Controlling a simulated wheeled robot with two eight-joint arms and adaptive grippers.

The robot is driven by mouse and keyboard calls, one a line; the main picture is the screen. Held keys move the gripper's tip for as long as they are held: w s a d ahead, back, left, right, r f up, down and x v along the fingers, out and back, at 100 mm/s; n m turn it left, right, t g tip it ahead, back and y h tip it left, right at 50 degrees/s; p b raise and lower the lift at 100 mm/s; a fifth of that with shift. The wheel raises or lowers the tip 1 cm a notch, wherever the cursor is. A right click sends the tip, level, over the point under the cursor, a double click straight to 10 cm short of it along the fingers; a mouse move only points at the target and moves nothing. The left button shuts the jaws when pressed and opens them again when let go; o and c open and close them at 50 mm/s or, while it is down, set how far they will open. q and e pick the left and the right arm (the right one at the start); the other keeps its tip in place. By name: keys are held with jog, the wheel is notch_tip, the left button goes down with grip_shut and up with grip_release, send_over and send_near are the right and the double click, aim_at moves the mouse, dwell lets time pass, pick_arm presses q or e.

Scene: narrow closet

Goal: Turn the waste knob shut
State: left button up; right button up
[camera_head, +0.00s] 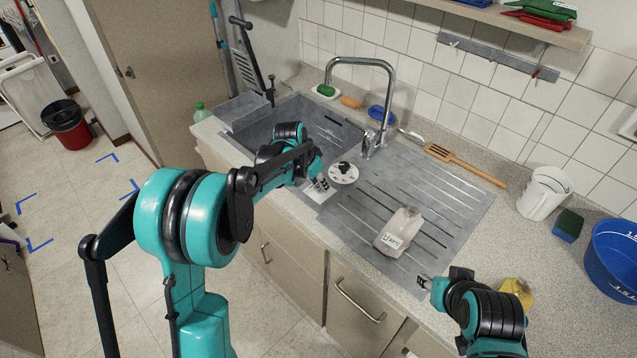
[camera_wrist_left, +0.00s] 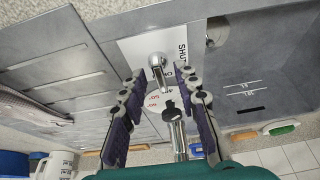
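A white plate (camera_wrist_left: 145,47) with the word SHUT carries a chrome knob (camera_wrist_left: 157,62), which I take as the waste knob. In the head view the plate (camera_head: 318,192) lies on the sink's front strip, partly hidden by my left gripper (camera_head: 318,181). In the left wrist view my left gripper (camera_wrist_left: 162,80) is open, its two fingers apart with the knob near the gap between the tips. No contact is visible. My right gripper (camera_head: 430,283) is over the counter's front edge, right of the drainer; its opening is too small to tell.
A numbered white dial (camera_head: 343,173) with a black pointer sits just behind the plate. The chrome tap (camera_head: 372,142) rises behind it. A pale labelled bag-like item (camera_head: 399,232) lies on the drainer. A white jug (camera_head: 543,192) and blue tub (camera_head: 612,258) stand right.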

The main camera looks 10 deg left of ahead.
pick_arm(q)
grip_shut()
jog(key=n, duration=0.2)
jog(key=n+t+y, duration=0.1)
jog(key=n, duration=0.1)
jog(key=shift+d+r+n+y+p, duration=0.1)
jog(key=shift+d+n+y+p, duration=0.05)
jog(key=shift+n+y+p, duration=0.2)
jog(key=n+y, duration=0.1)
jog(key=n, duration=0.3)
jog(key=shift+d+n+y, duration=0.15)
jog(key=shift+n+y, duration=0.1)
jog(key=shift+y, duration=0.1)
jog(key=n, duration=0.2)
jog(key=n+y+p, duration=0.1)
jog(key=n, duration=0.1)
jog(key=shift+d+n+g+y, duration=0.1)
jog(key=shift+n+g+y, duration=0.2)
jog(key=shift+g, duration=0.1)
jog(key=shift+w+n+g+y, duration=0.1)
jog(key=shift+n+g+y, duration=0.5)
jog(key=shift+n, duration=1.5)
